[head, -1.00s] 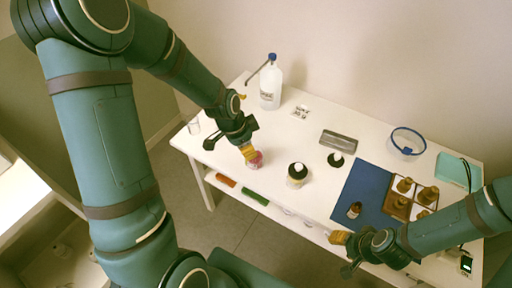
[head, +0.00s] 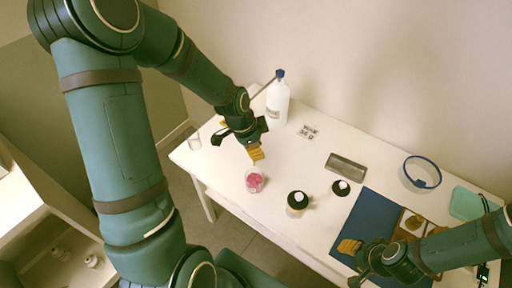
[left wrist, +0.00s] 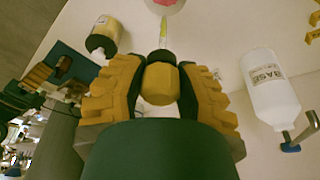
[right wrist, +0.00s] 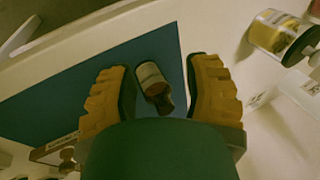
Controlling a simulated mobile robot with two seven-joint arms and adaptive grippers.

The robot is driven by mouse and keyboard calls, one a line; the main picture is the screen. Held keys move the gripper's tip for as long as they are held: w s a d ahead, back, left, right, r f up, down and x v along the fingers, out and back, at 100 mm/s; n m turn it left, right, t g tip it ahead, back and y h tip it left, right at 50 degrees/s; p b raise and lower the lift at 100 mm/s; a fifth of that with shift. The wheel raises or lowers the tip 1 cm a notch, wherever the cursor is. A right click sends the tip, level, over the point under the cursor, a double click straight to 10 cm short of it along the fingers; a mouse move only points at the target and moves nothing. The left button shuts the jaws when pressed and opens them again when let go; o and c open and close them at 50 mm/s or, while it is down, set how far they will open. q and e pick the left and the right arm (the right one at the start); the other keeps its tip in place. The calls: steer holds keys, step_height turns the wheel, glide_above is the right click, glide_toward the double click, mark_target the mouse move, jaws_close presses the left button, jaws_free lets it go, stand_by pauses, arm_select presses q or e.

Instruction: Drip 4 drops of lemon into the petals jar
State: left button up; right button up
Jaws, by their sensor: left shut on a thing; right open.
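The petals jar (head: 254,182) is a clear jar with pink contents on the table's front left; its edge shows at the top of the left wrist view (left wrist: 166,4). My left gripper (head: 257,154) is above and behind the jar, shut on the amber bulb of a dropper (left wrist: 161,84). The dropper's thin tip points toward the jar. My right gripper (right wrist: 160,85) is open, its fingers on either side of a small brown labelled bottle (right wrist: 152,80) over the blue mat (head: 369,218). The bottle is not touched by either finger, as far as I see; its label is unreadable.
A white bottle labelled BASE (head: 277,103) stands at the back left. A small clear glass (head: 194,141) is at the left.

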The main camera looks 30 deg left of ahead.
arm_select(q)
steer(key=shift+f+b, duration=1.6)
steer(key=shift+f, duration=0.3)
arm_select(e)
steer(key=shift+s+a+f, duration=0.1)
steer(key=shift+s+f, duration=0.2)
steer(key=shift+f, duration=0.55)
steer(key=shift+s+f, duration=0.25)
steer(key=shift+f, duration=0.55)
arm_select(q)
steer(key=shift+c, duration=0.5)
jaws_close()
steer(key=shift+o, duration=0.5)
jaws_free()
jaws_close()
jaws_free()
